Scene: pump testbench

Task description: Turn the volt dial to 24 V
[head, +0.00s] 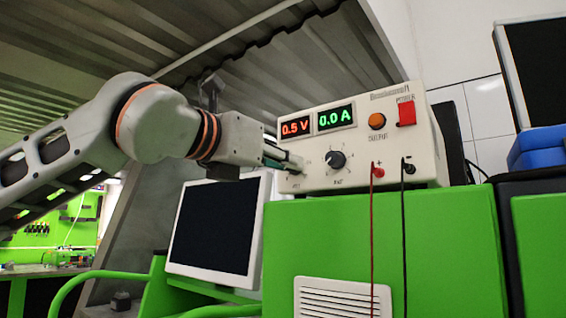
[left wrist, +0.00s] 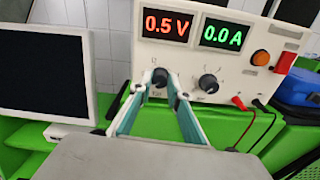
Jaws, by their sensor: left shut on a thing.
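The power supply (head: 425,165) is a cream box with a red 0.5 V display (head: 295,127) and a green 0.0 A display (head: 335,117). The volt dial (left wrist: 160,77) is a dark knob below the volt display, seen in the left wrist view between my fingertips. In the left wrist view my left gripper (left wrist: 159,84) is shut on the volt dial. My right gripper is not in view.
A second dark knob (head: 335,160) sits right of the volt dial. A red lead (head: 373,215) and a black lead (head: 404,220) hang from the terminals. An orange output button (head: 376,121) and red power switch (head: 406,113) are at upper right. A dark monitor (head: 215,225) stands at left.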

